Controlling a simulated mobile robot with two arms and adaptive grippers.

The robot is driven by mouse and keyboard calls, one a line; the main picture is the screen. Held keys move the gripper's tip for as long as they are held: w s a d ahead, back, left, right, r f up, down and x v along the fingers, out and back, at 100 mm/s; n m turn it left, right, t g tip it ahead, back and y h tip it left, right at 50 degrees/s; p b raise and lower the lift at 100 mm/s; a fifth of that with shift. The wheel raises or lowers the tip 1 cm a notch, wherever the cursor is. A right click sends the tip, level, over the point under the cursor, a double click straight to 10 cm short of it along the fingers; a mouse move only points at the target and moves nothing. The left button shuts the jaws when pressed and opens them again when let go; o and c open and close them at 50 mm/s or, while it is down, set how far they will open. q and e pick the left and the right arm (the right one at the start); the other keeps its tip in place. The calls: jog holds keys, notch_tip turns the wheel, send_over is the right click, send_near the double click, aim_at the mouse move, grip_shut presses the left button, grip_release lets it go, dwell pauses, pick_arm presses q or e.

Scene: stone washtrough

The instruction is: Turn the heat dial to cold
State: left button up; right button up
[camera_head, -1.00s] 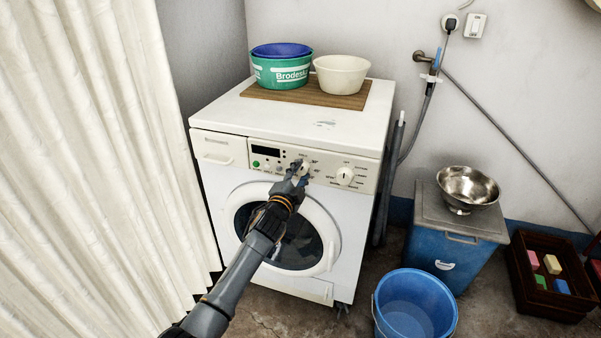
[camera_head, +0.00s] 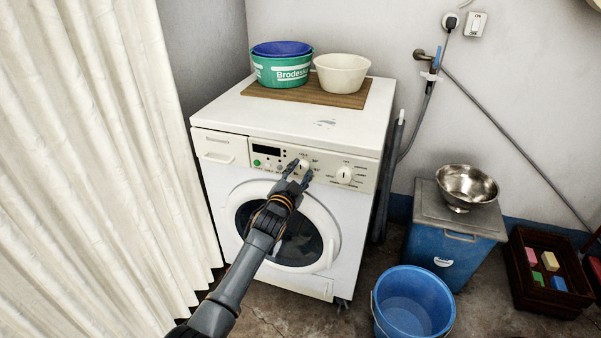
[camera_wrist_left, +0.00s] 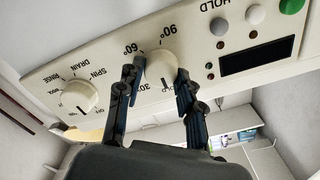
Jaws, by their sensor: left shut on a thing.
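The heat dial (camera_head: 304,166) is a round cream knob on the washing machine's control panel. In the left wrist view the heat dial (camera_wrist_left: 161,66) has printed marks 30, 60 and 90 around it, and a partly covered word ending in "OLD". A dark line on the knob points toward that word. My left gripper (camera_head: 299,174) has a finger on either side of the knob and is shut on it; the two fingers (camera_wrist_left: 160,74) show close up in the left wrist view. My right gripper is in neither view.
A second dial (camera_head: 344,175), marked SPIN, DRAIN and RINSE, sits to the right on the washing machine (camera_head: 230,180). Buttons and a dark display (camera_head: 266,150) lie left. A cream curtain (camera_head: 90,150) hangs left. A blue bucket (camera_head: 414,300) stands on the floor.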

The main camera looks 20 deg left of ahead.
pick_arm(q)
jog(key=shift+f, duration=0.15)
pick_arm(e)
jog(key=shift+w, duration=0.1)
pick_arm(q)
jog(key=o, duration=1.2)
jog(key=shift+c, duration=0.2)
jog(key=shift+s, duration=0.1)
jog(key=s, duration=1.1)
jog(key=shift+s+a, duration=0.25)
jog(key=shift+s, duration=0.15)
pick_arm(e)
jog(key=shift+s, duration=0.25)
